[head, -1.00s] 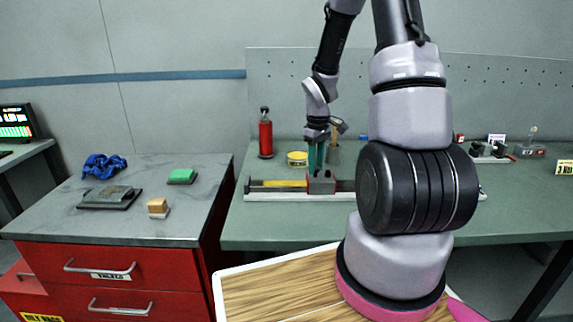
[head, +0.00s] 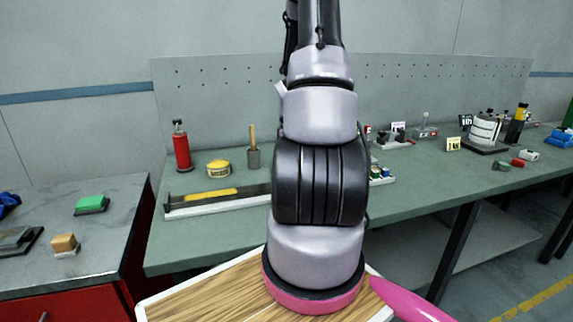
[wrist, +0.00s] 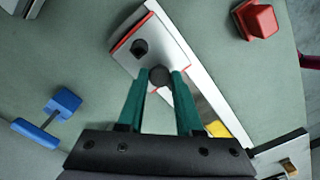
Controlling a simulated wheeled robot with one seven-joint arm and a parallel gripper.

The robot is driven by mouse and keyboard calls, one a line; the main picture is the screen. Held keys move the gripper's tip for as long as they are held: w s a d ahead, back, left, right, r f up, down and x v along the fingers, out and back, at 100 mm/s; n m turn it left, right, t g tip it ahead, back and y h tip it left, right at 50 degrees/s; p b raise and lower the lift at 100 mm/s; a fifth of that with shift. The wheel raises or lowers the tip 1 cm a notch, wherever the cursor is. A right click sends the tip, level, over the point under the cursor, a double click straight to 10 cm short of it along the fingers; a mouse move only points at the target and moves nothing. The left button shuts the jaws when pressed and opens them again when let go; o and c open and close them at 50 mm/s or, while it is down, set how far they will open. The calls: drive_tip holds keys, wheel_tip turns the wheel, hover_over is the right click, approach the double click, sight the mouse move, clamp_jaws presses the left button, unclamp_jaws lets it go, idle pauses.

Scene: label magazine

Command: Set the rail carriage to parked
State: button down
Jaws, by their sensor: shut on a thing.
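The rail (head: 232,204) lies along the front of the green bench, with a yellow stretch (head: 212,194) at its left. My arm hides its middle, the carriage and my gripper in the head view. In the wrist view, the carriage (wrist: 140,35) is a grey block with red edges, a dark hole and a dark round knob (wrist: 159,75). It sits on the silver rail (wrist: 232,120), with yellow showing toward the lower right. My gripper (wrist: 160,82) has its teal fingers shut on the knob, one on each side.
Behind the rail stand a red bottle (head: 181,150), a yellow tin (head: 218,168) and a grey cup with a wooden handle (head: 253,158). The wrist view shows a red block (wrist: 257,20) and a blue part (wrist: 60,105) near the carriage. More items stand at the bench's right.

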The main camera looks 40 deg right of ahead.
drive_tip(key=shift+d, duration=0.25)
drive_tip(key=c, duration=0.6)
unclamp_jaws()
drive_tip(key=shift+d, duration=0.1)
drive_tip(key=shift+r, duration=0.15)
wheel_tip(320, 180, up, 10)
drive_tip(key=shift+r, duration=0.25)
